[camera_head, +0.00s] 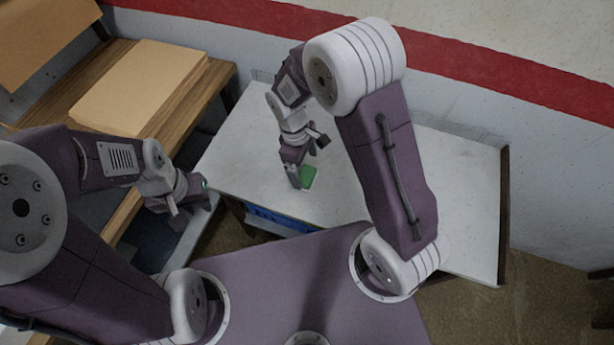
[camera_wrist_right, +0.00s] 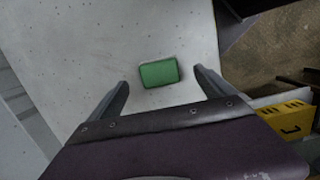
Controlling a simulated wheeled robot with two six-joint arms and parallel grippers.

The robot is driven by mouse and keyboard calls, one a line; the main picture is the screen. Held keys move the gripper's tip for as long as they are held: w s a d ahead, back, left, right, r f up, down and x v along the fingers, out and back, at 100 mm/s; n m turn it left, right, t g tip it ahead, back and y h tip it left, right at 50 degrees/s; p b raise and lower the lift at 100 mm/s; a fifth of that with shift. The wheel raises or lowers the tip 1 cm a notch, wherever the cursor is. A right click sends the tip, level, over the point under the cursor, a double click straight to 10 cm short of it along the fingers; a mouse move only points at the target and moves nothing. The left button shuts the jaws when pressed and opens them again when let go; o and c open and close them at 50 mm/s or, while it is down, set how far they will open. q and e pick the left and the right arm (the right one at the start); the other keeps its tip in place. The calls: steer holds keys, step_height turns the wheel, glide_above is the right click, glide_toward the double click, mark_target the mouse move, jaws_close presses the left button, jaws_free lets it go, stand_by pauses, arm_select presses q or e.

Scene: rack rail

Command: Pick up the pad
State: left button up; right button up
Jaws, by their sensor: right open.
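The pad is a small green block (camera_head: 308,176) lying on the white table (camera_head: 420,215), close to its front edge. In the right wrist view the green pad (camera_wrist_right: 159,72) lies flat on the pale surface, ahead of and between the two fingers. My right gripper (camera_head: 305,165) is over the pad and partly covers it in the head view. In the wrist view my right gripper (camera_wrist_right: 162,82) is open, with nothing between its fingers. My left gripper (camera_head: 190,203) is left of the table, away from the pad; its finger opening is unclear.
A wooden bench (camera_head: 205,95) with a cardboard box (camera_head: 140,85) stands at the left. A blue crate (camera_head: 280,220) sits below the table's front edge. A wall with a red stripe (camera_head: 470,65) runs behind. The table's right part is clear. A yellow item (camera_wrist_right: 288,118) shows at the wrist view's right.

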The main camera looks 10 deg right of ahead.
mark_target(306, 175)
steer(key=shift+d+f, duration=0.15)
steer(key=shift+f, duration=1.25)
steer(key=shift+d+f, duration=0.1)
steer(key=shift+f, duration=1.25)
steer(key=c, duration=1.5)
steer(key=shift+o, duration=0.2)
steer(key=shift+r, duration=0.1)
step_height(306, 175, up, 4)
steer(key=shift+r, duration=0.2)
steer(key=s+d+r, duration=0.2)
steer(key=s+r, duration=0.4)
steer(key=s, duration=0.5)
steer(key=shift+s+r, duration=0.25)
steer(key=shift+s, duration=0.05)
